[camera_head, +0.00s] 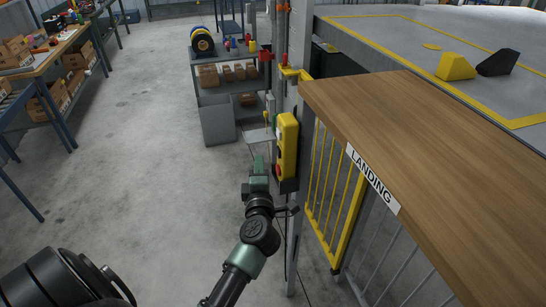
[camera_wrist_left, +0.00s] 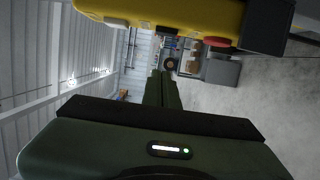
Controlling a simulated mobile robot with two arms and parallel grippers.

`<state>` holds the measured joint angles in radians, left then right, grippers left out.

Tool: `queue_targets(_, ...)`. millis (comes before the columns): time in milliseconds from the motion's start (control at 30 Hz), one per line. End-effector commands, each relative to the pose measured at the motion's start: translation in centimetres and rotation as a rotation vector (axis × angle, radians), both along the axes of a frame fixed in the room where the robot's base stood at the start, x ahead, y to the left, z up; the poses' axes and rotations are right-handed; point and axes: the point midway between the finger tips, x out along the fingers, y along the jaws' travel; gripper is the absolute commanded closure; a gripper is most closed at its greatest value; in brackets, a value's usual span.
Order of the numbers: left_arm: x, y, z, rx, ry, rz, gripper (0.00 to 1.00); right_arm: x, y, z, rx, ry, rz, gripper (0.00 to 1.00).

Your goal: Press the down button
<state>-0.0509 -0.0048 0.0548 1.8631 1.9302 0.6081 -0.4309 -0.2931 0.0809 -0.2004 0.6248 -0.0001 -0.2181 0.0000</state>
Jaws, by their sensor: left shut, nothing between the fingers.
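A yellow control box (camera_head: 288,145) hangs upright on a grey post beside the landing. Its button face is turned mostly to the left, away from the head camera, and a red button (camera_head: 279,171) shows low on it. In the left wrist view the yellow box (camera_wrist_left: 185,13) runs across the top, with a red button (camera_wrist_left: 217,42) and smaller pale and dark buttons (camera_wrist_left: 143,26) along its edge. I cannot tell which one is the down button. My left gripper (camera_head: 259,163) is shut and empty, just left of the box's lower part. Its fingers (camera_wrist_left: 160,85) appear apart from the buttons. My right gripper is out of view.
A wooden landing top (camera_head: 430,120) with a LANDING sign (camera_head: 373,180) and a yellow-framed gate (camera_head: 330,195) stand right of the post. A grey bin (camera_head: 217,121) and a shelf cart (camera_head: 225,75) stand behind. The floor to the left is open.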

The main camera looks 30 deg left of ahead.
Motion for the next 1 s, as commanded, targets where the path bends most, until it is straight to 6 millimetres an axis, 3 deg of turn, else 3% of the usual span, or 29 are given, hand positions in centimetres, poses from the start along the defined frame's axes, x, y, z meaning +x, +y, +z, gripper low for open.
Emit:
queue_targets(33, 0.9, 0.7, 0.2, 0.002, -0.001, 0.001, 1.0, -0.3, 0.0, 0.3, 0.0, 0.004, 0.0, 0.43)
queue_targets(300, 3.4, -1.7, 0.0, -0.001, -0.001, 0.0, 1.0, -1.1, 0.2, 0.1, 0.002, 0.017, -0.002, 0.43)
queue_targets(767, 3.8, -2.2, 0.0, 0.0, 0.0, 0.0, 1.0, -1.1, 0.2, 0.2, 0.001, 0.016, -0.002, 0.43)
queue_targets(1000, 5.1, -3.3, 0.1, -0.001, 0.001, -0.003, 1.0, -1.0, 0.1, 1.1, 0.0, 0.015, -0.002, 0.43)
